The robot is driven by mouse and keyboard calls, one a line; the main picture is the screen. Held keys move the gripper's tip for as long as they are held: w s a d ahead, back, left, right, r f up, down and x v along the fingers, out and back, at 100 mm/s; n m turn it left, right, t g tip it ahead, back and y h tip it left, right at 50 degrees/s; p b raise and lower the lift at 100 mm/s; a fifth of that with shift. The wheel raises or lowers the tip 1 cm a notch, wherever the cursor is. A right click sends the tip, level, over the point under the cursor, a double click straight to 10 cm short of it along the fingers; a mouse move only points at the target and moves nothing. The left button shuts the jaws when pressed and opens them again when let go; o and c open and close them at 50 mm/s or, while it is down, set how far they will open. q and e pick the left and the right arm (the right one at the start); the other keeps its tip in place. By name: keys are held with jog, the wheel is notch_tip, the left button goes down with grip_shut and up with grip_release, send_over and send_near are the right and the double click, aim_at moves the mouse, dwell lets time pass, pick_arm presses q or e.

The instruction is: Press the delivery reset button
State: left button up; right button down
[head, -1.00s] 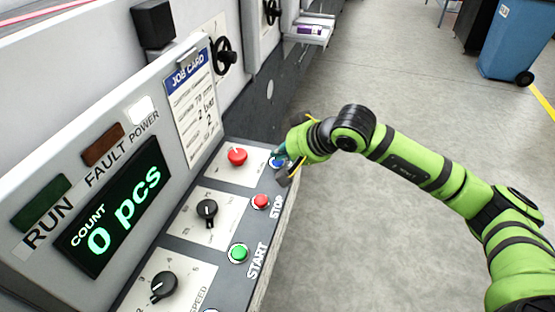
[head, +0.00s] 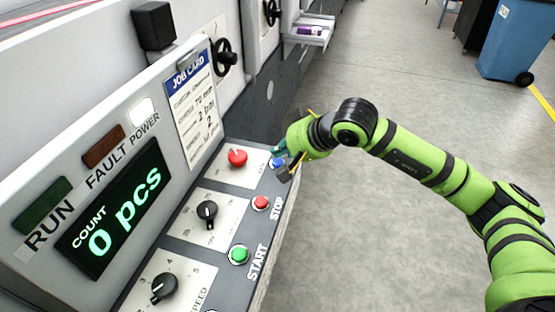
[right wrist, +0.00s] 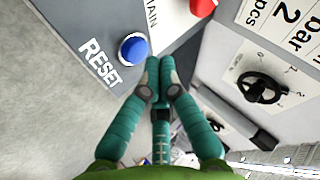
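The blue reset button (head: 277,162) sits at the far right corner of the sloping control panel. In the right wrist view the blue button (right wrist: 133,47) stands next to the printed word RESET. My right gripper (head: 282,162) is at that corner, very close to the button. In the right wrist view its teal fingertips (right wrist: 160,68) are together with nothing between them, just right of and below the button. I cannot tell for sure whether they touch it; a small gap seems to show. My left gripper is in neither view.
A red button (head: 237,157), the red STOP button (head: 261,202), the green START button (head: 239,253) and black knobs (head: 207,209) share the panel. The count display (head: 117,211) reads 0 pcs. Open floor (head: 385,230) lies to the right.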

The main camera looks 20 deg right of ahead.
aim_at(281, 162)
jog(key=shift+r, duration=0.1)
jog(key=shift+r+p, duration=1.05)
jog(key=shift+r, duration=1.45)
